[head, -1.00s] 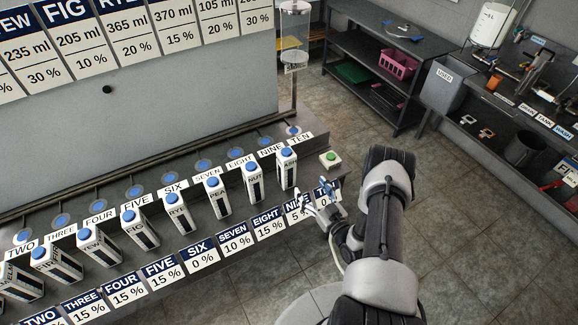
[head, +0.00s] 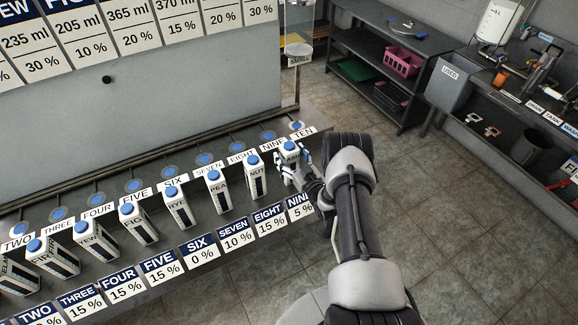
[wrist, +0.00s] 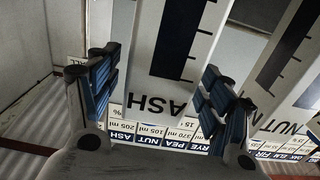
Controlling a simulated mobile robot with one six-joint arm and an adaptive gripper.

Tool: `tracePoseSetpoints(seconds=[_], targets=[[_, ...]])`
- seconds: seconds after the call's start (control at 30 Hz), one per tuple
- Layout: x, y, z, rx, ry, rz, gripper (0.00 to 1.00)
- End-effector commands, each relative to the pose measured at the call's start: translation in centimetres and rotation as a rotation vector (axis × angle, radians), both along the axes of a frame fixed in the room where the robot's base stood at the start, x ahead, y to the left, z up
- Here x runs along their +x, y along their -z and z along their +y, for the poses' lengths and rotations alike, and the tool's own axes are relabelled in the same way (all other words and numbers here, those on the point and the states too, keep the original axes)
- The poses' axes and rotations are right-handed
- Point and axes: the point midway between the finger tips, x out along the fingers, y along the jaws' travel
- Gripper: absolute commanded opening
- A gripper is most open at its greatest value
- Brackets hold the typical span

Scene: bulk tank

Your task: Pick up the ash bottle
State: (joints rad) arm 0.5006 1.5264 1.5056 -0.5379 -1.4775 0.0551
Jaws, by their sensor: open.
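The ash bottle is a white box-shaped bottle with a blue cap (head: 291,146) and a dark scale strip. It stands at the right end of the bottle row, partly hidden by my gripper (head: 288,180). In the wrist view the ash bottle (wrist: 170,85) shows its ASH label upside down and sits between the two blue-padded fingers of my gripper (wrist: 158,95). The fingers are open, one on each side, with gaps visible between the pads and the bottle.
The nut bottle (head: 256,178) stands close to the left, and it also shows in the wrist view (wrist: 290,75). More bottles, such as the pea bottle (head: 217,192), continue left. Percent cards (head: 268,217) line the front edge. A dark shelf (head: 385,55) stands behind.

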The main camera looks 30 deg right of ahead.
Motion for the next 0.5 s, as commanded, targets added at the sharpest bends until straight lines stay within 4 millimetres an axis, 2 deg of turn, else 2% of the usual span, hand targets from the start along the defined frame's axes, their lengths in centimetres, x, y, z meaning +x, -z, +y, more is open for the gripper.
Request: tracePoseSetpoints(seconds=[0.1,0.33,0.5], targets=[[0.90,0.04,0.06,0.001,0.000,0.000,0.73],[0.97,-0.03,0.02,0.001,0.001,0.000,0.73],[0.95,-0.02,0.02,0.001,0.001,0.001,0.62]])
